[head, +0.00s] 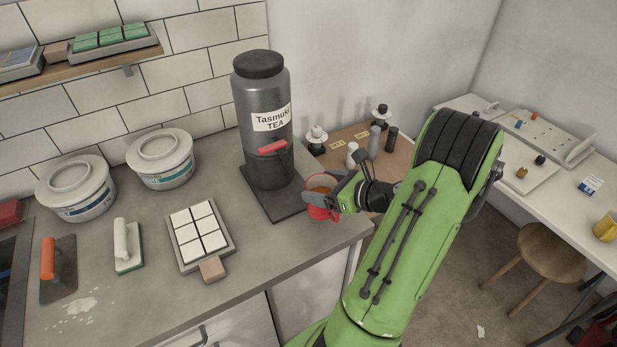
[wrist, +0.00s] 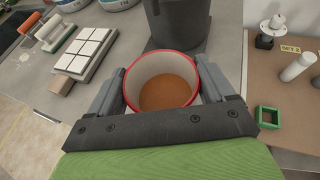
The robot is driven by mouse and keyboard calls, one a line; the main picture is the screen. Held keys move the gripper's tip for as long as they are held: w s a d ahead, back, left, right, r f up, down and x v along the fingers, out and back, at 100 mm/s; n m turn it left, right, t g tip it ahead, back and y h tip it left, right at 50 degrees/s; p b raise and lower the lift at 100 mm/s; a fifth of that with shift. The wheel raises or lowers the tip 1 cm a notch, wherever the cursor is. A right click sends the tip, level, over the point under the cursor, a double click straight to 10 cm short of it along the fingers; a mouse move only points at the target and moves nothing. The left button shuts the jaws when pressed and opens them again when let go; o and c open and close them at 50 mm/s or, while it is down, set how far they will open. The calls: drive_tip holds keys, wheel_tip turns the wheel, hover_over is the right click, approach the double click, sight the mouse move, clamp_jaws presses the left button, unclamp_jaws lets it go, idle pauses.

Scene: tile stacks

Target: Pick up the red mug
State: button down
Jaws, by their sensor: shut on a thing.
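The red mug (head: 318,211) is at the right edge of the grey counter, in front of the dark base of the tea dispenser (head: 265,130). In the wrist view the mug (wrist: 163,84) has a red rim, a white inside and orange-brown liquid in it. My gripper (head: 335,197) comes from the right and is shut on the mug. In the wrist view its two fingers (wrist: 163,90) press the mug from left and right. The mug looks upright. I cannot tell whether its bottom touches the counter.
The dispenser stands close behind the mug. A board of white tiles (head: 201,237), a white-handled float (head: 128,246) and two lidded tubs (head: 160,158) are to the left. A brown table (head: 350,145) with small bottles lies beyond the counter's edge. A yellow mug (head: 606,226) is far right.

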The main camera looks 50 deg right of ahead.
drive_tip(key=s, duration=0.7)
drive_tip(key=shift+d, duration=0.35)
